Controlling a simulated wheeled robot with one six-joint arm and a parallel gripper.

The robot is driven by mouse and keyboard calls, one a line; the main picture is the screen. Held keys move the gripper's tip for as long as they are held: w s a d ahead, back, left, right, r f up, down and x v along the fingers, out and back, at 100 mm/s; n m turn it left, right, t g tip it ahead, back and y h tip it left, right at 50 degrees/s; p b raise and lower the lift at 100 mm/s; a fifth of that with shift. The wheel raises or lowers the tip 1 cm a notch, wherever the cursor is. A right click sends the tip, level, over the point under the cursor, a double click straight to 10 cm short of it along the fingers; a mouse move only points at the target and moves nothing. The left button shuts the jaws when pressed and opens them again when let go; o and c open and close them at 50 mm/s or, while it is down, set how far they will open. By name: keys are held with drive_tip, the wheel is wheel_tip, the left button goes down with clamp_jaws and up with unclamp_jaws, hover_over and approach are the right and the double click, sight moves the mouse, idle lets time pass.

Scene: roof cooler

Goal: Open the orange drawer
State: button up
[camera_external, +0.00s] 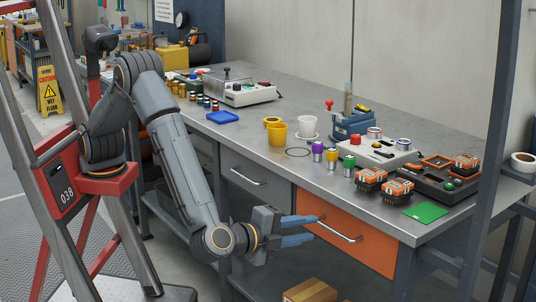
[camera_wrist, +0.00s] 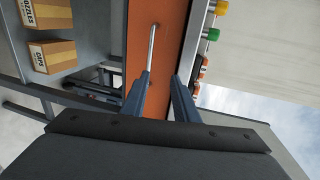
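The orange drawer (camera_external: 365,248) sits under the right part of the workbench top, its front looking flush and shut. A silver bar handle (camera_external: 340,230) runs across the front. My gripper (camera_external: 313,228) is in front of the drawer at the handle's left part, with its two blue-grey fingers apart. In the wrist view the orange front (camera_wrist: 172,28) and the handle (camera_wrist: 153,45) lie ahead of the gripper (camera_wrist: 162,77). The left finger's tip overlaps the near end of the handle there; the right finger is clear of it. I cannot tell whether a finger touches.
A grey drawer (camera_external: 255,178) is left of the orange one. Cardboard boxes (camera_external: 310,291) stand on the lower shelf. The bench top (camera_external: 240,132) carries cups, cans and devices. A dark post (camera_external: 487,150) rises at the right. The space before the drawer looks free.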

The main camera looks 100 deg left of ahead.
drive_tip(key=w+a+f, duration=0.4)
drive_tip(key=w+a, duration=0.1)
drive_tip(key=shift+w+a, duration=0.2)
drive_tip(key=shift+a, duration=0.05)
drive_tip(key=shift+f, duration=0.1)
clamp_jaws()
idle(1.5)
